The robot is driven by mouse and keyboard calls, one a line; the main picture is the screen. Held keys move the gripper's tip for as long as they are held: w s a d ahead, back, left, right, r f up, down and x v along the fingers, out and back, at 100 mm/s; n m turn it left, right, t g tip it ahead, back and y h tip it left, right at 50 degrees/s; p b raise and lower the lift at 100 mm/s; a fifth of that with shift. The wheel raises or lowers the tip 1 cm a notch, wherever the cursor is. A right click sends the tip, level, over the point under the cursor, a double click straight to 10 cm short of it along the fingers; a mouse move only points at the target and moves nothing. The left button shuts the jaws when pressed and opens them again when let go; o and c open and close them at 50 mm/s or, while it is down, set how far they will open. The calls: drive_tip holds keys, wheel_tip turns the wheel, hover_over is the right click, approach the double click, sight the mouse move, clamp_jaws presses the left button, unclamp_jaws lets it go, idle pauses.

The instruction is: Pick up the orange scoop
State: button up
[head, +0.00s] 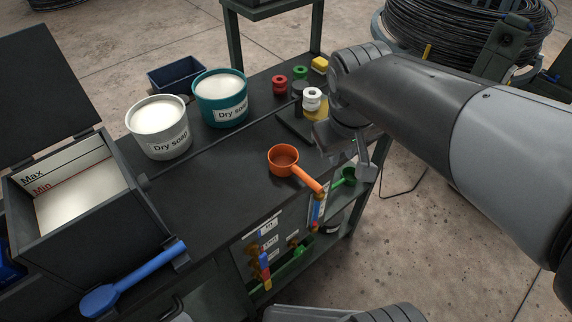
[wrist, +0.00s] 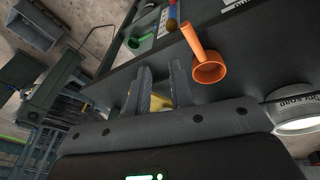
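The orange scoop (head: 284,160) sits on the dark bench top near its front right edge, cup up, in the head view. Its handle points to the lower right, toward the bench edge. In the wrist view the scoop (wrist: 208,68) is right of the fingers, with its handle toward the top.
A white bucket (head: 159,141) and a teal bucket (head: 221,112) of dry soap stand behind the scoop. Small red (head: 280,86), green and white spools are at the back right. An open box (head: 84,232) with a blue scoop (head: 130,283) is at left. A wire coil is beyond my arm.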

sight(302, 173)
drive_tip(key=w+a+f+n+g+h, duration=0.1)
drive_tip(key=w+a+f+n, duration=0.25)
drive_tip(key=a, duration=0.45)
drive_tip(key=x, duration=0.7)
drive_tip(key=s+x, duration=0.1)
drive_tip(key=x, duration=0.2)
drive_tip(key=shift+w+a+f, duration=0.1)
drive_tip(key=shift+a+f, duration=0.15)
drive_tip(key=shift+f, duration=0.05)
clamp_jaws()
